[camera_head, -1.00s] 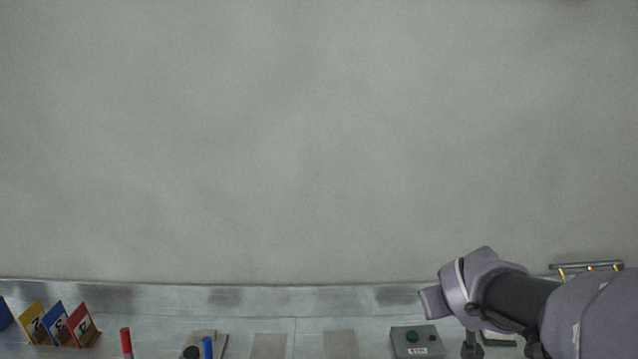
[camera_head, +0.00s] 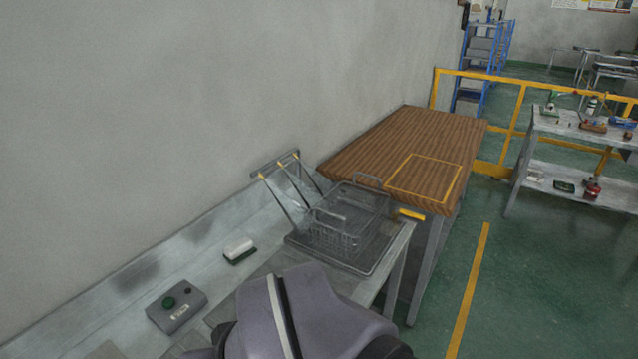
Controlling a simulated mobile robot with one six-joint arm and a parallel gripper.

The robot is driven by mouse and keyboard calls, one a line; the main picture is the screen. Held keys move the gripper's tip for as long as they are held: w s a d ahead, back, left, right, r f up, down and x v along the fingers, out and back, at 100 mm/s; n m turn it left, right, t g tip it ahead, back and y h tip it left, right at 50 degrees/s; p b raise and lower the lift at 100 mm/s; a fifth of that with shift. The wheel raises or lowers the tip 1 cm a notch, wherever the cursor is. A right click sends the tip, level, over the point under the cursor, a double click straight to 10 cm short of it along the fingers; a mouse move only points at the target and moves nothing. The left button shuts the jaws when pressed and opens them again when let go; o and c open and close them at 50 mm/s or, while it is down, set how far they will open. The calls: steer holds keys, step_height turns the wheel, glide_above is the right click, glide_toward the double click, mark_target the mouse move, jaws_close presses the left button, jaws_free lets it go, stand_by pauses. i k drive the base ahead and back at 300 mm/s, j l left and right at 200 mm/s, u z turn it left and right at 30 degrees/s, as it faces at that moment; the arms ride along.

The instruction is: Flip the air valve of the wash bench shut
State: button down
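The grey metal wash bench (camera_head: 204,245) runs along the wall from lower left to the middle. At its far end, a rail with small yellow fittings (camera_head: 275,166) stands by the wall, with thin tubes slanting down from it. A wire basket (camera_head: 335,232) sits on a dark tray (camera_head: 377,262) beside the tubes. I cannot make out a valve lever or tell its position. A small yellow piece (camera_head: 411,214) shows near the basket, too small to identify. My arm's purple and black link fills the bottom middle; my gripper is out of view.
A grey box with a green button (camera_head: 178,305) and a brush (camera_head: 240,250) lie on the bench. A wooden table (camera_head: 405,145) with a yellow square outline stands beyond the basket. Green floor on the right is clear up to another bench (camera_head: 575,130) and a yellow railing (camera_head: 520,90).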

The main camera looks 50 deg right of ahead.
mark_target(417, 217)
steer(key=z, duration=2.1)
steer(key=i+l, duration=0.45)
steer(key=i+l+u, duration=0.15)
steer(key=i+l, duration=0.25)
steer(key=l, duration=0.2)
